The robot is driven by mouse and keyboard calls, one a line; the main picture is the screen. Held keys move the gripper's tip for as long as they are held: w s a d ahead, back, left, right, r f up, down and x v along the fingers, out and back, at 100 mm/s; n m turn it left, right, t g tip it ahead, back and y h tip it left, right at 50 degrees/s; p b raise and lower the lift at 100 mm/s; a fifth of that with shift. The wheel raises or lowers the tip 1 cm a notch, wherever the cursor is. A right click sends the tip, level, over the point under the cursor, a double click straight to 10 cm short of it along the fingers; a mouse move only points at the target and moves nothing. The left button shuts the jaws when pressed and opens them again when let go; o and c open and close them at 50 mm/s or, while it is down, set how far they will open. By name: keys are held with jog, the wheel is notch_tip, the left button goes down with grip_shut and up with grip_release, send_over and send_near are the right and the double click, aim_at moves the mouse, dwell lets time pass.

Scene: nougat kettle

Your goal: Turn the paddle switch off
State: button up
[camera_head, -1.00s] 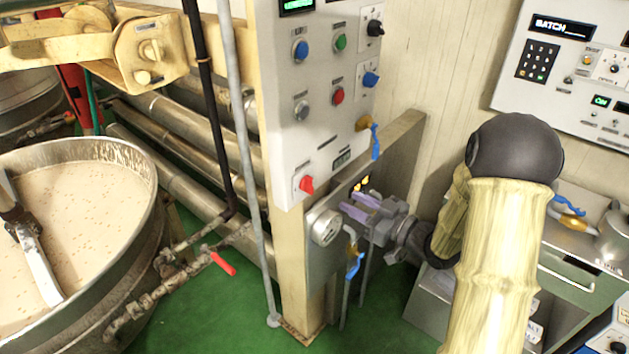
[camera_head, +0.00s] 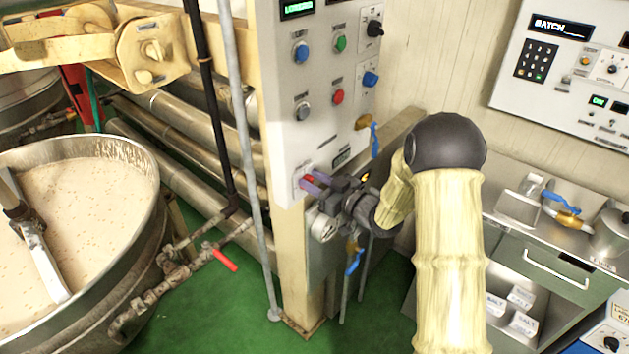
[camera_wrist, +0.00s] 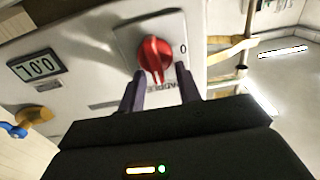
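The paddle switch is a red rotary knob (camera_wrist: 154,59) on a pale square plate (camera_wrist: 124,35) marked "0" at one side, with a partly hidden "PADDLE" label below it in the wrist view. In the head view the red knob (camera_head: 307,180) sits low on the white control panel (camera_head: 318,120). My gripper (camera_head: 312,183) is at the knob. In the wrist view its two purple fingers (camera_wrist: 160,88) are apart, with their tips at either side of the knob's lower part. I cannot tell whether they touch it.
Blue, green, grey and red buttons sit above on the same panel. A blue-handled valve (camera_head: 375,138) is close to its right edge. A kettle of nougat (camera_head: 80,220) stands at left, and a red-handled pipe valve (camera_head: 224,261) is below. Green floor (camera_head: 220,320) is open.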

jog(key=shift+c, duration=0.2)
jog(key=shift+d, duration=0.1)
grip_shut()
jog(key=shift+f+n+b, duration=0.1)
jog(key=shift+n+b, duration=0.2)
jog(key=shift+b, duration=0.4)
jog(key=n+b, duration=0.5)
jog(key=b, duration=0.3)
jog(key=s+a+f+n+b, duration=0.1)
jog(key=n+b, duration=0.5)
jog(key=b, duration=0.3)
jog(key=f+n+b, duration=0.1)
jog(key=n+b, duration=0.5)
jog(key=b, duration=0.3)
jog(key=shift+s+a, duration=0.2)
jog(key=shift+s, duration=0.05)
jog(key=shift+r+n, duration=0.1)
jog(key=shift+n, duration=0.2)
